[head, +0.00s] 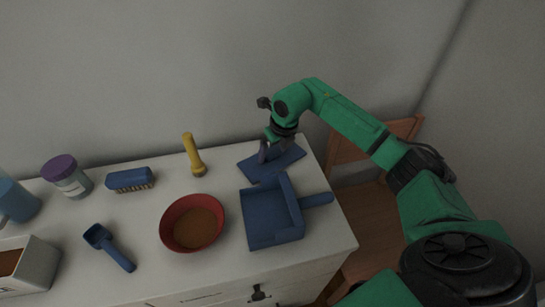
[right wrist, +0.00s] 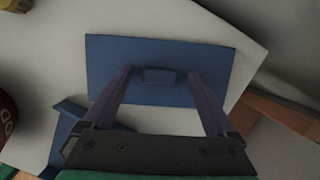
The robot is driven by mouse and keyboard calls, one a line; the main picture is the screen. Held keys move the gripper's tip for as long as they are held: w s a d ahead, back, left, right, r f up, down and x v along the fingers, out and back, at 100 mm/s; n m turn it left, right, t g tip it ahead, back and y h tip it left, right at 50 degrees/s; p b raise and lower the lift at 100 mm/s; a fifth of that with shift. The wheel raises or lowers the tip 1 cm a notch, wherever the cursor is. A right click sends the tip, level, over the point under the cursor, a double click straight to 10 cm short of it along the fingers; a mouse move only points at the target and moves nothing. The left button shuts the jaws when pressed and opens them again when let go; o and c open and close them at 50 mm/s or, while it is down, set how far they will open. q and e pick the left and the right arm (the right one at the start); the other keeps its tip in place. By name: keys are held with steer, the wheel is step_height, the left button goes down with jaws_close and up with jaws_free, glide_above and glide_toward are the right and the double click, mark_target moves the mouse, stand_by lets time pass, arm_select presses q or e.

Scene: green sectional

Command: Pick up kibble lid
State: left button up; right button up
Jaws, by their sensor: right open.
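The kibble lid (head: 257,168) appears to be the flat blue rectangular plate at the back right of the white dresser top. In the right wrist view the lid (right wrist: 210,58) has a small blue raised handle (right wrist: 159,76) near its middle. My right gripper (head: 271,152) is over the lid, pointing down. In the right wrist view its two fingers (right wrist: 159,82) are spread apart, one on each side of the handle, with gaps between. I cannot tell whether the fingertips touch the plate. My left gripper is not in view.
A blue dustpan (head: 268,225) lies just in front of the lid. A red bowl (head: 174,222), yellow flashlight-like object (head: 194,155), blue brush (head: 130,179), blue scoop (head: 109,247), purple-lidded jar (head: 66,177) and white bin (head: 38,264) stand further left. A wooden chair (head: 357,150) is beyond the right edge.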

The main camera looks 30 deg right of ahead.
steer(key=shift+f, duration=0.15)
jaws_close()
